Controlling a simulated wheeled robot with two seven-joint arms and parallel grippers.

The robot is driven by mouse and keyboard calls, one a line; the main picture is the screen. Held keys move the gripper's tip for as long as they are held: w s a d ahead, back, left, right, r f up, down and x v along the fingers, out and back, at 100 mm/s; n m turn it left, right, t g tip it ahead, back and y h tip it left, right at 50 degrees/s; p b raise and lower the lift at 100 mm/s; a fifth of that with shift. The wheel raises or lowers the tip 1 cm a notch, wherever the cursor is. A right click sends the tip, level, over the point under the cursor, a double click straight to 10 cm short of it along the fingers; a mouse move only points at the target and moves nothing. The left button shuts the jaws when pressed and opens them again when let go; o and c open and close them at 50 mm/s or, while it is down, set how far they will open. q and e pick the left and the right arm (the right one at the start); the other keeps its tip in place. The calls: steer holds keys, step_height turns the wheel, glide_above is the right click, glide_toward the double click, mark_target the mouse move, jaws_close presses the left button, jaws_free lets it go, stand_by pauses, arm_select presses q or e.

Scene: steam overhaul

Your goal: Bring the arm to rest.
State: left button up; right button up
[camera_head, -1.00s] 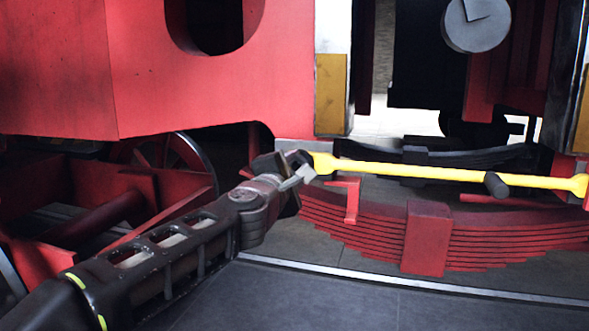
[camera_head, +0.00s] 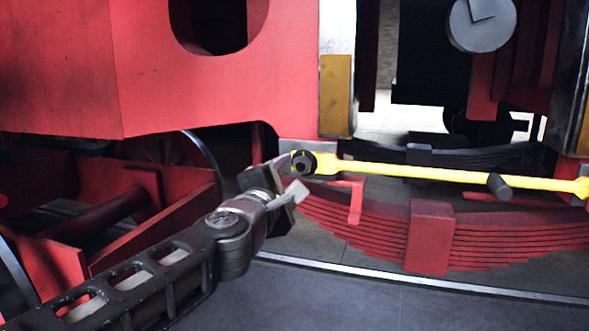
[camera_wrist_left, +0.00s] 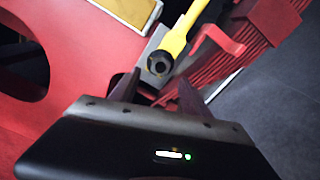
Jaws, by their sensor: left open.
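My left gripper (camera_head: 280,182) is open and empty, close to the left end of a yellow rod (camera_head: 410,171) in the head view. The rod's left end carries a dark round nut or pin with a hole (camera_head: 304,163). In the left wrist view, my gripper's two fingers (camera_wrist_left: 155,92) stand apart, with the dark round end (camera_wrist_left: 160,63) beyond and between their tips. Nothing shows between the fingers themselves. My right gripper is in neither view.
A large red frame (camera_head: 220,95) fills the upper left. A red leaf spring (camera_head: 375,230) lies below the rod. A red bracket (camera_head: 356,200) stands close to my left gripper. Grey floor (camera_head: 370,310) lies open in front.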

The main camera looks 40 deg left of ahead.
arm_select(q)
steer(key=shift+s+d, duration=0.25)
steer(key=shift+s, duration=0.35)
